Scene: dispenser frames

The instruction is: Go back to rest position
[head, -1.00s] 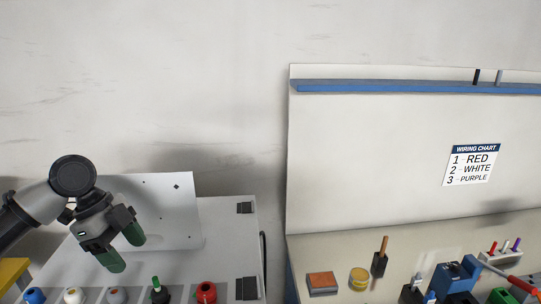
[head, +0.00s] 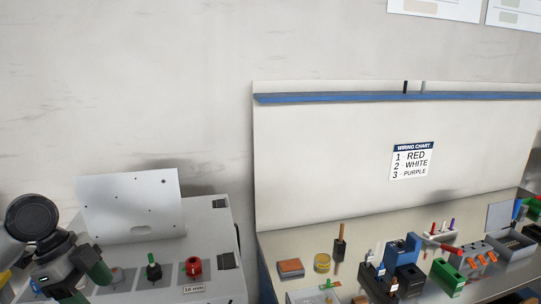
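My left gripper (head: 84,279) is at the lower left in the head view, over the left part of the grey dispenser station (head: 218,270). Its two green-tipped fingers stand apart with nothing seen between them; the lower finger is partly cut off by the frame's bottom edge. My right gripper is not in view.
The station has a white upright panel (head: 130,205), a green-topped knob (head: 153,269) and a red knob (head: 194,268). To the right, a workbench (head: 290,243) holds an orange block (head: 290,268), a yellow tin (head: 322,262), a blue device (head: 402,250) and a wiring chart (head: 411,161) behind.

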